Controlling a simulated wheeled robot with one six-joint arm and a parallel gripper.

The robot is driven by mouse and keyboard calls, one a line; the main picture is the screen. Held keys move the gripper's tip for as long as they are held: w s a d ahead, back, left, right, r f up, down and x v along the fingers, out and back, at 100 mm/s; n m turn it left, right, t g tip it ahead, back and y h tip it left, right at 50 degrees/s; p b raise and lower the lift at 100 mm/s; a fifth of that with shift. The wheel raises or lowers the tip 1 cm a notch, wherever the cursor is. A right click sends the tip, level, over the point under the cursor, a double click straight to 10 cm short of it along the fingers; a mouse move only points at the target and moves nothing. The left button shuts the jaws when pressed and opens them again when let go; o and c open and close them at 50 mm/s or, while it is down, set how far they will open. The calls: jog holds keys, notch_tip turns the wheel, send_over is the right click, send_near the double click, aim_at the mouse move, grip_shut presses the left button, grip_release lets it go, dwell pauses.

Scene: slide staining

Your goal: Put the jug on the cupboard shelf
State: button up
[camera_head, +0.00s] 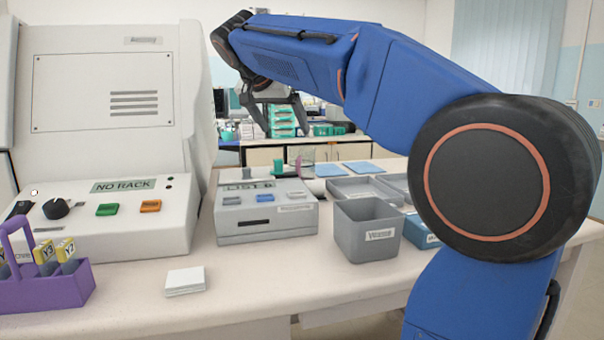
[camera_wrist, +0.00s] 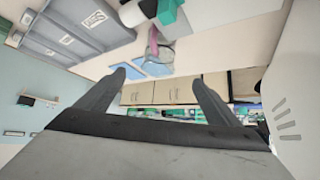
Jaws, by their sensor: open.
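My gripper (camera_head: 276,116) is raised over the back of the bench, with its fingers apart and nothing between them. Its two open fingers also show in the wrist view (camera_wrist: 158,77). A small clear vessel with a pinkish part, possibly the jug (camera_head: 306,162), stands on the bench behind the grey labelled machine. It shows in the wrist view (camera_wrist: 160,48) beyond the fingertips, apart from them. A beige cupboard front (camera_head: 265,156) is in the background; its doors also show in the wrist view (camera_wrist: 160,92) and look closed. No shelf inside is visible.
A large staining machine (camera_head: 105,120) fills the left. The grey machine (camera_head: 265,212), a grey bin (camera_head: 362,228), trays (camera_head: 365,188) and blue mats (camera_head: 360,167) crowd the bench. A purple rack (camera_head: 45,285) and white cards (camera_head: 185,281) are at front left. The front middle is clear.

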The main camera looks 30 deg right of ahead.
aim_at(301, 157)
jog(key=x, duration=1.7)
jog(key=shift+w+d, duration=0.15)
jog(key=shift+d, duration=0.05)
jog(key=c, duration=1.3)
jog(key=shift+r, duration=0.15)
notch_tip(301, 157, up, 10)
jog(key=shift+f, duration=0.1)
